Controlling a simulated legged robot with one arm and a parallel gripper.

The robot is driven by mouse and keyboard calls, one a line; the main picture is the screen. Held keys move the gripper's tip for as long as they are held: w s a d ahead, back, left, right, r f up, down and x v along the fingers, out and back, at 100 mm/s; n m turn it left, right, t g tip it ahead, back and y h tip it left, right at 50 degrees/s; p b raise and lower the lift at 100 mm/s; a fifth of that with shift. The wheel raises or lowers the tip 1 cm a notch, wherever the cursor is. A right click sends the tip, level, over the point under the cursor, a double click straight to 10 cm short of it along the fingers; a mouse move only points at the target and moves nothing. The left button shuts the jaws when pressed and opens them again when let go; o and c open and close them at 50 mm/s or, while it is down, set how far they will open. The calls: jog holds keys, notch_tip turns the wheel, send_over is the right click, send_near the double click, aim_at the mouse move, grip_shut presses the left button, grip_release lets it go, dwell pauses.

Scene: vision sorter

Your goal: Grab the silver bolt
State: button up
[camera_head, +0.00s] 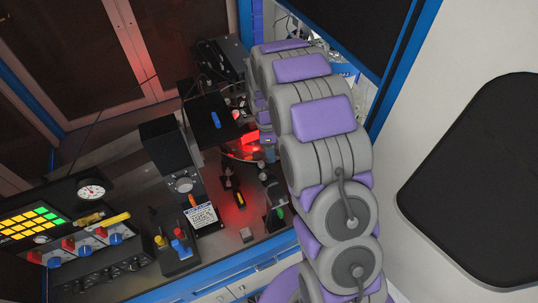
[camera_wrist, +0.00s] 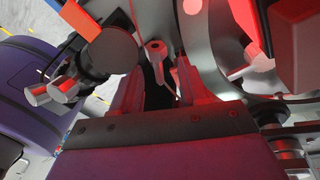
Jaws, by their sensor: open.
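In the wrist view my gripper (camera_wrist: 159,74) is open, with its two grey fingers apart. A small grey metal piece with a round, holed head (camera_wrist: 156,48) shows between and just beyond the fingertips. It looks like the silver bolt, but I cannot be sure. I see no finger touching it, and its lower part is hard to make out. In the head view my arm covers the right part of the bench, and neither the bolt nor my fingertips can be made out clearly near the red-lit area (camera_head: 245,148).
Silver cylinders (camera_wrist: 60,86) and a dark round part (camera_wrist: 110,52) stand close on the left in the wrist view. A curved metal rim and red-lit parts (camera_wrist: 262,80) crowd the right. The bench also holds a button panel (camera_head: 30,222) and a black box (camera_head: 165,150).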

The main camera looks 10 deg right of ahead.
jog(key=shift+f+g, duration=0.3)
jog(key=shift+f, duration=0.05)
jog(key=c, duration=0.7)
jog(key=shift+s, duration=0.15)
grip_shut()
jog(key=shift+s, duration=0.1)
jog(key=shift+r, duration=0.15)
